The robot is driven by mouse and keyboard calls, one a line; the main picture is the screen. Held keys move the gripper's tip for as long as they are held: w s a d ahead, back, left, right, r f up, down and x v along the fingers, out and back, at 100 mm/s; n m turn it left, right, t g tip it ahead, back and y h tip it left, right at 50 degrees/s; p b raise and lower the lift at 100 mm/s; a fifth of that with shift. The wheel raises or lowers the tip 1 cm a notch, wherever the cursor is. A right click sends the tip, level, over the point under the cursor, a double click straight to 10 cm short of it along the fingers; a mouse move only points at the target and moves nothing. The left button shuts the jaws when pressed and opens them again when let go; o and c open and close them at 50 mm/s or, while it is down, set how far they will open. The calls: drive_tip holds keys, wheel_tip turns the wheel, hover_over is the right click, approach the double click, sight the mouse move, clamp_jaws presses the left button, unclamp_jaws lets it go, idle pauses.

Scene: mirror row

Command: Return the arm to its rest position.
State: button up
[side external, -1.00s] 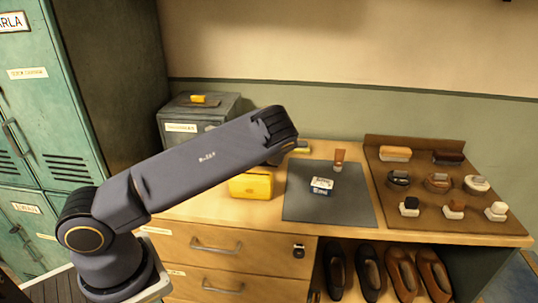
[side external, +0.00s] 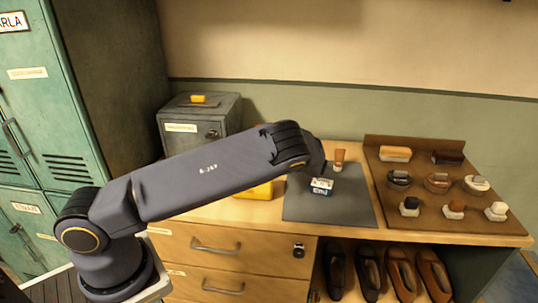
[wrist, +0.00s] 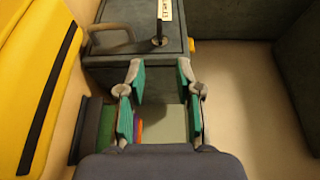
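In the wrist view my gripper (wrist: 161,80) is open. Its two green-padded fingers stand apart with nothing held between them. A grey metal box (wrist: 115,42) with a handle and a label lies beyond the fingertips. The same grey box stands behind my arm in that view (side external: 222,118).
A yellow box (side external: 258,190) is partly hidden under my arm; a large yellow surface (wrist: 35,75) fills the wrist view's left. A dark mat (side external: 350,208) holds a small white-and-dark block (side external: 321,186). A brown board (side external: 400,220) with brushes and tins is at right.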

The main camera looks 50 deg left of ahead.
drive_tip(key=s+d+r+n+t+h, duration=0.25)
drive_tip(key=s+r+t+h, duration=0.25)
drive_tip(key=s+r+h, duration=0.75)
drive_tip(key=s+d+m+t+h, duration=0.2)
drive_tip(key=s+d+m+t, duration=0.1)
drive_tip(key=d, duration=0.5)
drive_tip(key=s+d+r+m+t+h, duration=0.1)
drive_tip(key=s+d+m+t+h, duration=0.1)
drive_tip(key=s+d+m+t, duration=0.2)
drive_tip(key=s+d, duration=0.1)
drive_tip(key=d, duration=0.2)
drive_tip(key=shift+s+d+r+t, duration=0.25)
drive_tip(key=shift+d+t, duration=0.05)
drive_tip(key=shift+d, duration=0.05)
drive_tip(key=shift+o, duration=0.3)
